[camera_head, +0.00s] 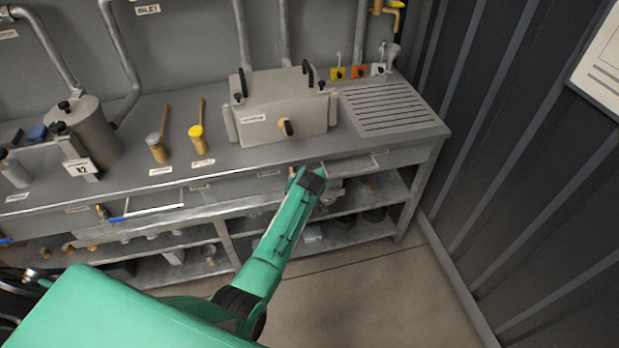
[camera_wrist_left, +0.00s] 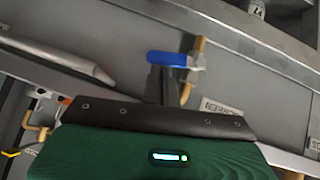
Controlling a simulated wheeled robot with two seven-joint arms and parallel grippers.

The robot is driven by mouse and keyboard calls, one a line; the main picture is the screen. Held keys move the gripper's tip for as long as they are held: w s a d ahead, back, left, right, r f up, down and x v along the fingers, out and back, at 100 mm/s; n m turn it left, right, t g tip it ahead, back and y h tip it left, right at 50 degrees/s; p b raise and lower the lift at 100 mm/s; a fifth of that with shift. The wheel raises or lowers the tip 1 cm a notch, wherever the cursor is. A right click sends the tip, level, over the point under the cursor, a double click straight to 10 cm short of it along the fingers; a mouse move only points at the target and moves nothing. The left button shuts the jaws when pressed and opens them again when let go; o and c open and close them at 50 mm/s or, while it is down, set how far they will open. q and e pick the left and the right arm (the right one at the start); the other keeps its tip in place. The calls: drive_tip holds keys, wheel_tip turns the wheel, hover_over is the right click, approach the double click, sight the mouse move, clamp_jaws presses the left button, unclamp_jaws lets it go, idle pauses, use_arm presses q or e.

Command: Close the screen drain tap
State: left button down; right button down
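The tap with a blue lever handle (camera_wrist_left: 167,59) shows in the left wrist view, by a brass pipe (camera_wrist_left: 194,68) and a label (camera_wrist_left: 221,107) that seems to read SCREEN, upside down. My left gripper (camera_wrist_left: 160,84) has its dark fingers right at the blue handle, overlapping its near side. I cannot tell whether they touch or grip it. In the head view my left gripper (camera_head: 313,178) is at the counter's front edge, below the box-shaped unit (camera_head: 283,108). The tap's blue handle is not visible there. My right gripper is not in view.
The steel counter (camera_head: 238,163) has a shelf (camera_head: 355,232) below. Another blue-handled tap (camera_head: 116,219) is under the counter to the left. A dark ribbed wall (camera_head: 500,130) stands at the right. The floor (camera_head: 370,300) in front is clear.

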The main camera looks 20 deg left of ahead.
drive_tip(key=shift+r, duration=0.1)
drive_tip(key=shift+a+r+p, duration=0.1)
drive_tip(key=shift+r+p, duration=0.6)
